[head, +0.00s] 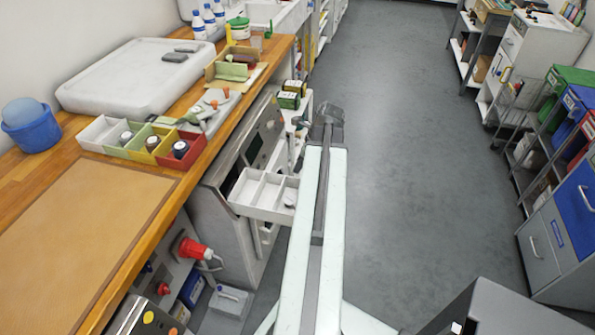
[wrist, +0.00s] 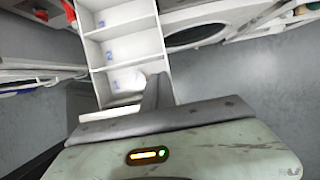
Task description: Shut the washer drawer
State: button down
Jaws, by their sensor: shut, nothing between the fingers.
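The washer drawer (head: 262,215) is a white tray with several compartments, pulled out from the front of the washer (head: 232,170) under the wooden counter. In the wrist view the drawer (wrist: 166,60) fills the upper middle, with blue marks in its compartments. A pale rounded thing (wrist: 126,79) lies in the nearest compartment. My gripper (wrist: 154,92) is shut and empty, its dark fingers showing in front of the drawer's near end. I cannot tell whether they touch it.
Above the washer, the counter (head: 110,265) holds coloured bins (head: 130,150), a white lid (head: 130,75) and a blue tub (head: 30,125). A red plug (head: 192,250) is below left. Shelves with crates (head: 570,105) stand at the right. The grey floor (head: 410,130) between is clear.

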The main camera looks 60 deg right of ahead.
jog(key=b, duration=0.7)
send_over(291, 191)
notch_tip(291, 191, down, 8)
jog(key=shift+r, duration=0.1)
